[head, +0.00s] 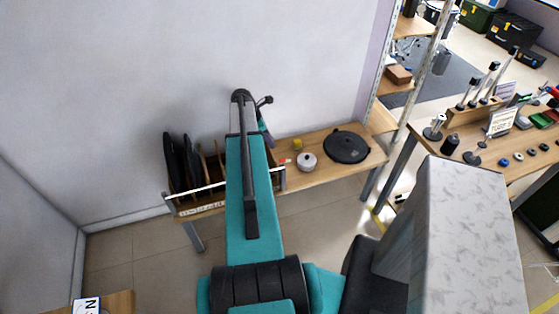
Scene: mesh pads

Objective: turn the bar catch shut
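A low wooden rack (200,209) stands against the wall with several dark upright pads (176,165) in it. A thin white bar (207,188) runs across the front of the rack, and my teal arm covers its middle. The bar's right end shows near a grey post (279,181) just right of the arm. I cannot make out a separate catch or tell whether it is turned. My arm reaches forward over the rack. My gripper's fingers do not show; the arm's far end hides the space behind it.
A wooden bench (335,169) to the right of the rack holds a black round plate (346,147), a pale round pot (307,162) and a small yellow thing (297,144). A table (461,143) with tools stands at the far right.

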